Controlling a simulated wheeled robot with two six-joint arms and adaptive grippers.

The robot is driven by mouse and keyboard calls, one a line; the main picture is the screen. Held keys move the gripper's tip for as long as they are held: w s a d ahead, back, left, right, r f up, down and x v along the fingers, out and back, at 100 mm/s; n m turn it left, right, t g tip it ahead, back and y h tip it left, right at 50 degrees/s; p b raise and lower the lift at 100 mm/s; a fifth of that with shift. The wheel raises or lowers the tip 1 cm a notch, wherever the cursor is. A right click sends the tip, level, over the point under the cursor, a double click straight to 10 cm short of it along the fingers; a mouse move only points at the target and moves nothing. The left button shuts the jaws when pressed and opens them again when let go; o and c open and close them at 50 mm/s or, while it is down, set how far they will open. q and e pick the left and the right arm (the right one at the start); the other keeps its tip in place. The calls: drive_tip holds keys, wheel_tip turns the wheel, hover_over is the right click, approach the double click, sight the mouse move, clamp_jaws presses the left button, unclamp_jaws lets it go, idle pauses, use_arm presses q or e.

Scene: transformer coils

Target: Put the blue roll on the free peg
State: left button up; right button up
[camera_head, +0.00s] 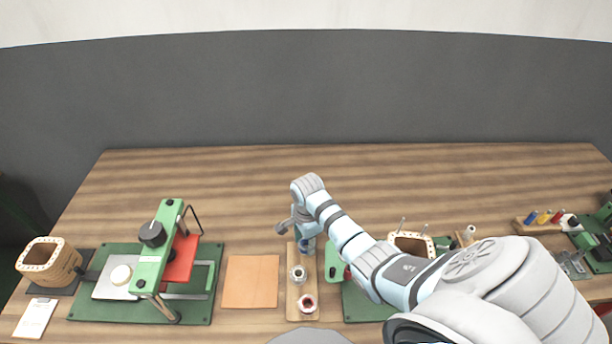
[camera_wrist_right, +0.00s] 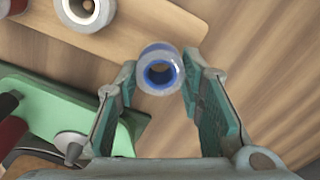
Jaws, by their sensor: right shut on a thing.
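The blue roll (camera_wrist_right: 147,82) shows end-on in the right wrist view, a pale ring with a blue rim around its open core. My right gripper (camera_wrist_right: 162,72) is shut on it, one finger on each side. In the head view the right gripper (camera_head: 303,234) is at the far end of a narrow wooden board (camera_head: 291,253) and largely hides the roll. I cannot tell whether the roll touches the board. Thin upright pegs (camera_head: 402,224) stand behind the coil at right; I cannot tell which peg is free. My left gripper is not in view.
A white roll (camera_head: 299,274) and a red roll (camera_head: 308,303) stand on the board. An orange mat (camera_head: 250,282) and a green press station (camera_head: 90,262) lie left. A square wooden coil (camera_head: 411,243) is partly behind my right arm. The table's back is clear.

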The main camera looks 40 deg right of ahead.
drive_tip(key=shift+f, duration=0.45)
drive_tip(key=shift+f, duration=0.15)
idle(0.3)
drive_tip(key=o, duration=1)
drive_tip(key=shift+c, duration=0.2)
drive_tip(key=o, duration=0.4)
